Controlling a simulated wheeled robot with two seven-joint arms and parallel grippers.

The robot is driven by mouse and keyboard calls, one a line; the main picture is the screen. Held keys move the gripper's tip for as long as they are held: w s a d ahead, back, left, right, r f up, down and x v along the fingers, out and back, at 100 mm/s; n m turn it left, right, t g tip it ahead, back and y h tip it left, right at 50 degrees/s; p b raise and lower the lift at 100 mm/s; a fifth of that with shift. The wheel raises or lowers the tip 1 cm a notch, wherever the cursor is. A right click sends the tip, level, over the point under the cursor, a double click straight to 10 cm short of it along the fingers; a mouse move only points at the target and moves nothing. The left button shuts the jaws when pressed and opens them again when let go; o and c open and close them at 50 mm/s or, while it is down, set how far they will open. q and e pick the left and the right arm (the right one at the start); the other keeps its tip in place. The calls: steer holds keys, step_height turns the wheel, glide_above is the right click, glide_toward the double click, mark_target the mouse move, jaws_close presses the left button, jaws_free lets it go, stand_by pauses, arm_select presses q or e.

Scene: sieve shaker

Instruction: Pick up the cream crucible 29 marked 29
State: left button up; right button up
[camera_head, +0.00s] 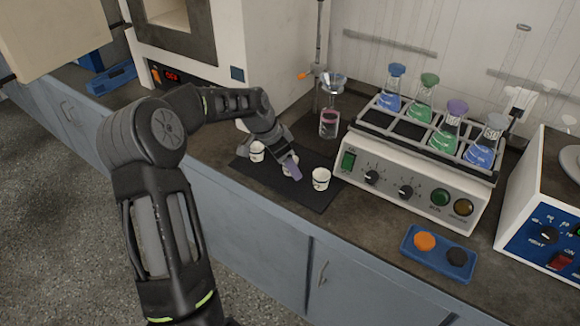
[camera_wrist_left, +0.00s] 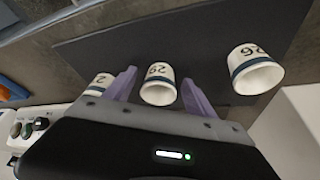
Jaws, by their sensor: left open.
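Three cream crucibles with dark bands stand on a dark mat (camera_head: 308,196). The middle one, crucible 29 (camera_wrist_left: 158,85), reads 29 in the left wrist view and is mostly hidden behind my gripper in the head view (camera_head: 288,172). My left gripper (camera_head: 290,166) is open, its purple fingers on either side of crucible 29; it also shows in the left wrist view (camera_wrist_left: 159,78). I cannot tell whether the fingers touch it. Crucible 26 (camera_wrist_left: 257,70) stands at the head view's left (camera_head: 257,152). The third crucible (camera_head: 321,179) is at the right, its number partly hidden (camera_wrist_left: 101,84).
A white shaker (camera_head: 410,205) holding several stoppered flasks stands right of the mat. A furnace (camera_head: 245,50) stands behind on the left. A funnel stand (camera_head: 319,90) is behind the mat. A blue tray (camera_head: 438,268) with an orange and a black piece lies at the front right.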

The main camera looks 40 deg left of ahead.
stand_by(0.5)
arm_select(q)
jaws_close()
stand_by(0.5)
steer(key=shift+r, duration=0.15)
step_height(320, 180, up, 10)
steer(key=shift+b, duration=0.3)
stand_by(0.6)
